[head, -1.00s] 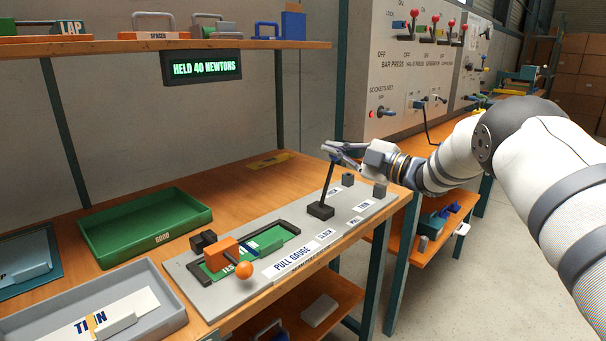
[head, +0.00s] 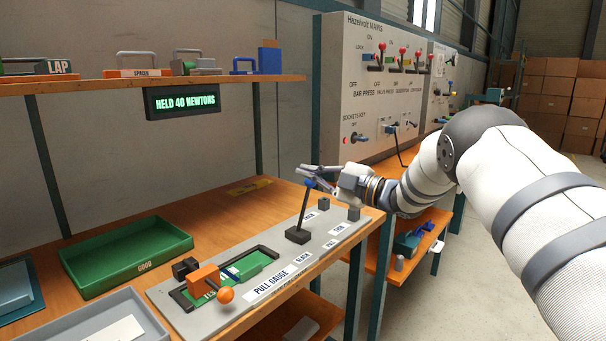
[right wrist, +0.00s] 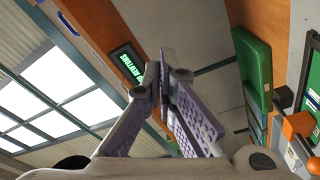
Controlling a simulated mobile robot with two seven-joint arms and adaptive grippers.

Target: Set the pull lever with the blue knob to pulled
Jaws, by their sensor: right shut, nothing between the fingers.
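The pull lever (head: 303,209) has a dark shaft on a black block and stands on the grey pull gauge plate. It leans slightly right at the top. Its blue knob (head: 310,184) is partly covered by my right gripper (head: 305,171), whose fingers lie at and just above the knob. I cannot tell whether they touch it. In the right wrist view the same gripper (right wrist: 160,75) is shut, its fingertips together with nothing between them; the lever does not show there. My left gripper is not in view.
The plate (head: 225,317) also bears an orange block and an orange ball (head: 226,295). A green tray (head: 125,258) and a grey tray lie left. A display (head: 195,102) reads "HELD 40 NEWTONS" under the shelf. A switch panel (head: 372,60) stands behind my right arm.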

